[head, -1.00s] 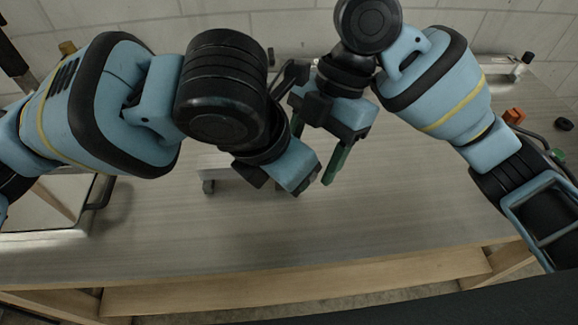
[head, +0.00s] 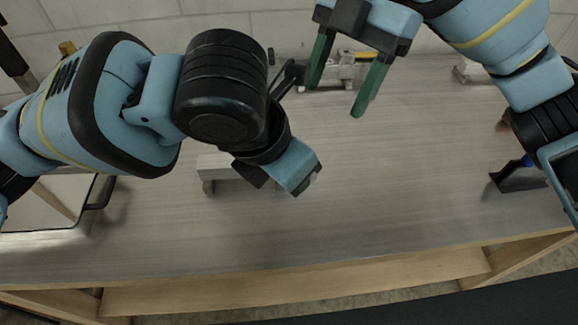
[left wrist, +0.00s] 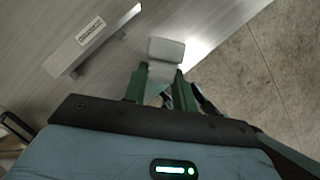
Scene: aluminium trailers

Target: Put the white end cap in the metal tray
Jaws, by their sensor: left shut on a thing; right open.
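The white end cap (left wrist: 166,49) is a small pale block at the fingertips of my left gripper (left wrist: 157,78) in the left wrist view. The green fingers are shut on it. In the head view my left gripper's body (head: 292,166) hangs over the middle of the bench, and its fingers and the cap are hidden. A shiny shallow tray with a black handle, apparently the metal tray (head: 42,222), is at the left edge, partly covered by my left arm. My right gripper (head: 339,92) is open and empty at the upper middle, its green fingers apart.
A pale aluminium piece (head: 226,172) stands on the bench under my left arm; a labelled bar (left wrist: 94,38) shows in the wrist view. Metal fixtures (head: 335,72) stand at the back. A black-and-blue tool (head: 520,174) lies at right. The bench's right middle is clear.

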